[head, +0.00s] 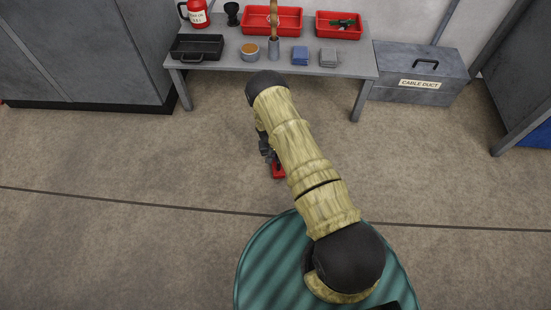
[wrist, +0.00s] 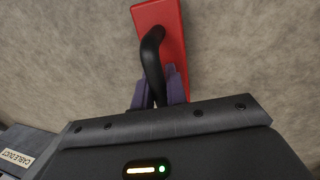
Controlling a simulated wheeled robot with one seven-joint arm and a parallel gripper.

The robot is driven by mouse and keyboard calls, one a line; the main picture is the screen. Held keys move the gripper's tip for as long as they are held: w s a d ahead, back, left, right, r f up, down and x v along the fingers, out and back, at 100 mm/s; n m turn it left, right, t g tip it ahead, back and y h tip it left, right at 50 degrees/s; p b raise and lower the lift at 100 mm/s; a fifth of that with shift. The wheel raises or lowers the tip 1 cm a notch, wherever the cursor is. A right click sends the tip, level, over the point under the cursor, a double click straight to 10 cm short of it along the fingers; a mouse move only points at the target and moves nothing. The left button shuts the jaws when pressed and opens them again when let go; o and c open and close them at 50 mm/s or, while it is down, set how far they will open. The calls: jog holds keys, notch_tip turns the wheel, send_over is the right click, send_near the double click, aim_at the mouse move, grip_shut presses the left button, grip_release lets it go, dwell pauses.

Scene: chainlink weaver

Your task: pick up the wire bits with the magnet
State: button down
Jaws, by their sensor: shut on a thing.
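The magnet is a red block (wrist: 172,28) with a black curved handle. My gripper (wrist: 158,88) is shut on the black handle, with its purple fingers on either side of it in the wrist view. In the head view, the red end of the magnet (head: 278,171) shows beside my arm, over the concrete floor; my arm hides part of it. Its exact height above the floor cannot be told. I cannot make out wire bits in either view.
A grey bench (head: 225,60) at the back bears red trays (head: 272,33), a black tray (head: 197,56), a red flask (head: 197,16), a brown-topped tub (head: 250,52) and folded cloths (head: 300,60). A grey cable duct box (head: 425,75) stands right of it. The floor in front is clear.

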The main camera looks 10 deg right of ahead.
jog(key=shift+w+r+p, duration=0.1)
jog(key=shift+r+p, duration=2.15)
jog(key=shift+r, duration=1.35)
